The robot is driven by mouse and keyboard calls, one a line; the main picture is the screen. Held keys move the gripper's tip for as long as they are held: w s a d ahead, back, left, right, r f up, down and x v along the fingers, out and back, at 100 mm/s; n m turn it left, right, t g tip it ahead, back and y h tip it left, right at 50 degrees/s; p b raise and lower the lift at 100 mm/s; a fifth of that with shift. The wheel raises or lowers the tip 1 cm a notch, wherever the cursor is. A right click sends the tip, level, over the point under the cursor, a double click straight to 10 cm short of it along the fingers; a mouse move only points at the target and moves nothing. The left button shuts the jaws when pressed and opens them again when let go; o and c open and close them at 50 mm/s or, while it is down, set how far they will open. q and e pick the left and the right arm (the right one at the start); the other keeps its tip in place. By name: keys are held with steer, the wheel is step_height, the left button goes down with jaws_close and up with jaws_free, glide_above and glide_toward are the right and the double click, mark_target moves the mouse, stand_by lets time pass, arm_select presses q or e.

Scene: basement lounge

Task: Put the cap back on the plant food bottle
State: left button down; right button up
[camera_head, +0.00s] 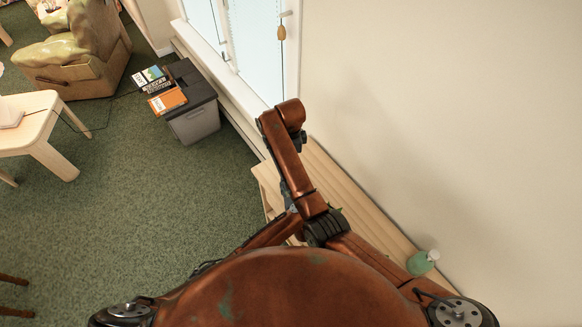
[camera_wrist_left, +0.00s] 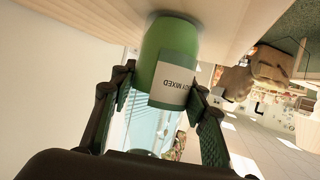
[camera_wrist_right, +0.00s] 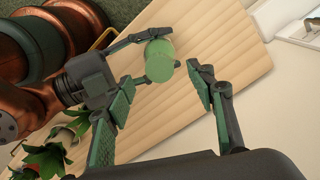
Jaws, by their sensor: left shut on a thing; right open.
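In the left wrist view, my left gripper (camera_wrist_left: 160,78) is shut on the green bottle (camera_wrist_left: 176,40), which has a white label reading "MIXED". The right wrist view shows the left gripper's fingers (camera_wrist_right: 146,60) around this green cylinder (camera_wrist_right: 159,50). A paler green disc faces the right wrist camera; I cannot tell whether it is a cap or part of the bottle. My right gripper (camera_wrist_right: 162,82) is open and empty, its fingers framing the bottle from farther back. No separate cap is clearly visible.
A pale wooden shelf (camera_wrist_right: 195,40) runs along the wall. A leafy plant (camera_wrist_right: 45,160) is at lower left in the right wrist view. A grey bin (camera_head: 195,115) stands by the window.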

steer(key=shift+r, duration=1.75)
arm_select(q)
steer(key=c, duration=1)
jaws_free()
steer(key=shift+c, duration=0.2)
steer(key=v, duration=1.2)
